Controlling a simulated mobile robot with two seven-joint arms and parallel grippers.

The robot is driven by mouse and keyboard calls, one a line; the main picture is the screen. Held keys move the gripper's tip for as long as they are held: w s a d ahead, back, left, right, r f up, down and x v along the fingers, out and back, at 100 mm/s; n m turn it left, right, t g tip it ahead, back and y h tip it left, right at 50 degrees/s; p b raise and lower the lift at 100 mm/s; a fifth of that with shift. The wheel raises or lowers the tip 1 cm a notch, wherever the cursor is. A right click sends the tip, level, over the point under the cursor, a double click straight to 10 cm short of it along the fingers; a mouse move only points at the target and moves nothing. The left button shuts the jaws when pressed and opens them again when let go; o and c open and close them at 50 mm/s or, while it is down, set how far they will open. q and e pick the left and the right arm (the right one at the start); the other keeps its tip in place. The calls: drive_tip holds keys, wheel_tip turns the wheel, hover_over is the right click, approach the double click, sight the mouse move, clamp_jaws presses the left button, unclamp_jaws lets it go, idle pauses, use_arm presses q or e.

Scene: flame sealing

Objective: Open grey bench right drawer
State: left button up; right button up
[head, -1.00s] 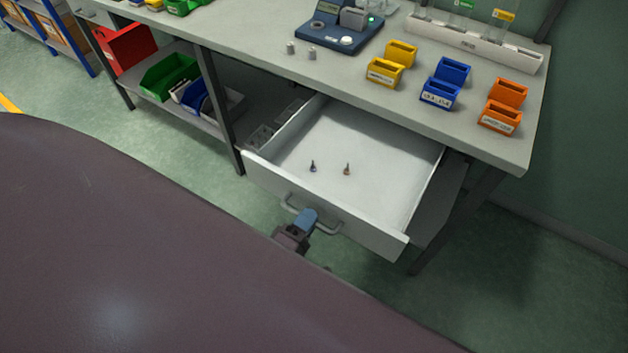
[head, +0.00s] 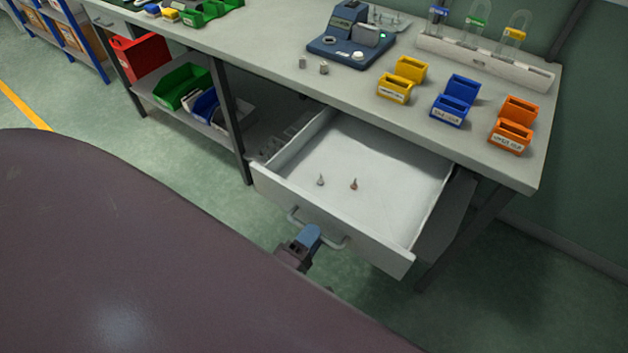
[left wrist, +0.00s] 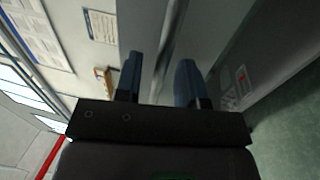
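The grey bench's right drawer (head: 385,165) is pulled well out in the head view, with its white interior showing. Two small pointed pieces, one (head: 320,180) and another (head: 354,184), stand on its floor. The drawer's bar handle (head: 333,243) is on its front panel. My left gripper (head: 311,234) is at the middle of the handle. In the left wrist view its two blue fingers (left wrist: 160,82) stand apart, with a grey bar (left wrist: 170,45) running between them and a gap beside the left finger. My right gripper is not in view.
The grey bench top (head: 290,90) holds a blue device (head: 350,42), yellow (head: 395,88), blue (head: 448,110) and orange (head: 510,137) bins, and a white rack (head: 485,60). A lower shelf with bins is left of the drawer. Green floor lies below.

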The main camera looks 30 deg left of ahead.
use_arm(q)
drive_tip(key=s+f, duration=0.1)
drive_tip(key=s, duration=0.8)
drive_tip(key=shift+s+a+f+b, duration=0.2)
drive_tip(key=shift+s+f+b, duration=0.2)
